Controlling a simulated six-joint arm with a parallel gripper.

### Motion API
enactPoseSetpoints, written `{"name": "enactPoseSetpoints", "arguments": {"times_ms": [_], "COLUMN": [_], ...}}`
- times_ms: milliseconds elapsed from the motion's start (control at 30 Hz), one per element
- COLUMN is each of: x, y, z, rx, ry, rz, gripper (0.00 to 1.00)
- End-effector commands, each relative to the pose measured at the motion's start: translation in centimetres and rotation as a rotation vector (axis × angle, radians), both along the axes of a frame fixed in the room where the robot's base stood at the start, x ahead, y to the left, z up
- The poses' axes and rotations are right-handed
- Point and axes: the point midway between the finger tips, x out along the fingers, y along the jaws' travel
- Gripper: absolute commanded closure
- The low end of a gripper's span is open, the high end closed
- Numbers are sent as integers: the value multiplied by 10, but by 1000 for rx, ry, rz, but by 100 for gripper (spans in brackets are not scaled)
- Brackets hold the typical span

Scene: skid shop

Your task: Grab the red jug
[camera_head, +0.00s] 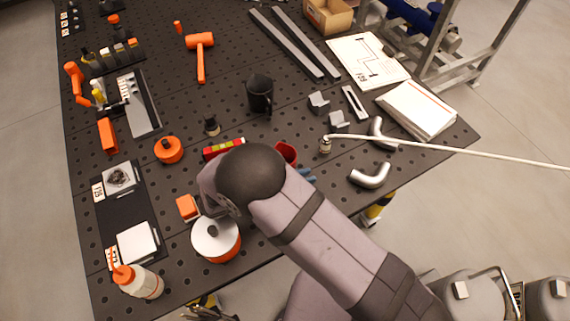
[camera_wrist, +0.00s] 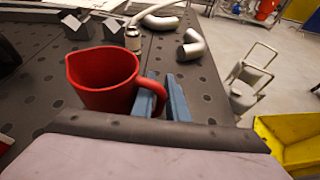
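The red jug (camera_wrist: 105,82) stands upright on the dark perforated table in the wrist view, its handle on the right side. My gripper (camera_wrist: 163,100) has two blue fingers, one on each side of the handle. The left finger sits in the handle's opening and the right finger is outside it. The fingers are apart with the handle between them; I cannot tell whether they press on it. In the head view, my arm hides most of the jug (camera_head: 287,152), and my gripper (camera_head: 306,174) shows only as a bit of blue beside it.
Bent metal pipes (camera_head: 370,176) and a small metal fitting (camera_head: 325,146) with a pale hose lie right of the jug. A black mug (camera_head: 260,93) stands behind it. A red-and-yellow level (camera_head: 222,148) and a white-lidded orange pot (camera_head: 216,240) are to the left.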

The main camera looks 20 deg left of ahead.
Motion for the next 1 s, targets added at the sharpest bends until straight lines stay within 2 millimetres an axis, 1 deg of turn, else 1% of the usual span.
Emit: {"name": "enactPoseSetpoints", "arguments": {"times_ms": [167, 233, 733, 1000], "x": [0, 0, 0, 0], "y": [0, 0, 0, 1], "z": [-1, 0, 1, 10], "rx": [0, 0, 1, 1], "ry": [0, 0, -2, -2], "rz": [0, 0, -1, -1], "gripper": [87, 100, 100, 100]}}
